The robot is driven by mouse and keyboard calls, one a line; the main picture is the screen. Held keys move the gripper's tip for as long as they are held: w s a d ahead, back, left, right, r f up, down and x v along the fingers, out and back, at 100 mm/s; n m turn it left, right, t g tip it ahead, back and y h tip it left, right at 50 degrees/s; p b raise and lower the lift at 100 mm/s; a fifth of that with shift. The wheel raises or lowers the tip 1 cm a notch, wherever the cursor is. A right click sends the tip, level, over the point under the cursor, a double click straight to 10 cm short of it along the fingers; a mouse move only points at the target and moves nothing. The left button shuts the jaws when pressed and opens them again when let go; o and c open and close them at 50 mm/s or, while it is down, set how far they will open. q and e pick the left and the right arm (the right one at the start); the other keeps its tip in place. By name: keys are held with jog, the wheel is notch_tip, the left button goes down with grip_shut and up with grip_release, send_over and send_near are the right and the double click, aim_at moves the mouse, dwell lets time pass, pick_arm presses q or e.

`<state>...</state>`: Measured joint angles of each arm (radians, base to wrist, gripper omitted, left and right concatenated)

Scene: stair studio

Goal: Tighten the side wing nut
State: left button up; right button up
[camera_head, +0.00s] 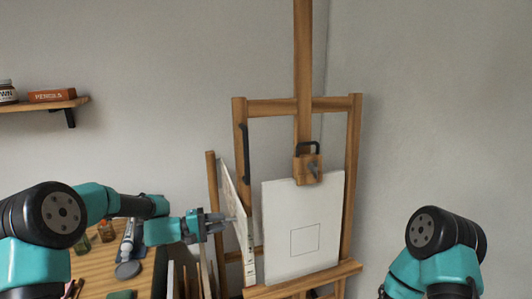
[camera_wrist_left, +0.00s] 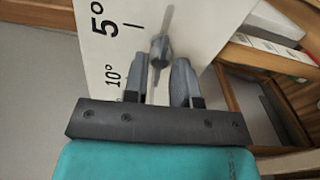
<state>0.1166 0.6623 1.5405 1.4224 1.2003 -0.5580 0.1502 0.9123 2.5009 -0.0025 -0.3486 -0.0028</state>
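The side wing nut (camera_wrist_left: 159,47) is grey metal with a thin upright wing, against a white plate (camera_wrist_left: 112,30) marked 5° and 10° in the left wrist view. My left gripper (camera_wrist_left: 158,68) is open. Its two fingers are apart, and the wing nut shows between and just beyond their tips; I see no grip on it. In the head view my left gripper (camera_head: 217,222) is beside the plate's edge (camera_head: 236,215), at the easel's left side. The wing nut is too small to make out clearly there. My right arm shows at lower right; its gripper is not visible.
The wooden easel (camera_head: 353,140) holds a white canvas (camera_head: 325,210) under a clamp block (camera_head: 303,172). A side table (camera_head: 95,270) with jars and a tube stands under my left arm. A wall shelf (camera_head: 45,105) is at upper left. The right wall area is clear.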

pick_arm(q)
jog(key=shift+o, duration=0.7)
jog(key=shift+a, duration=0.1)
jog(key=v, duration=0.6)
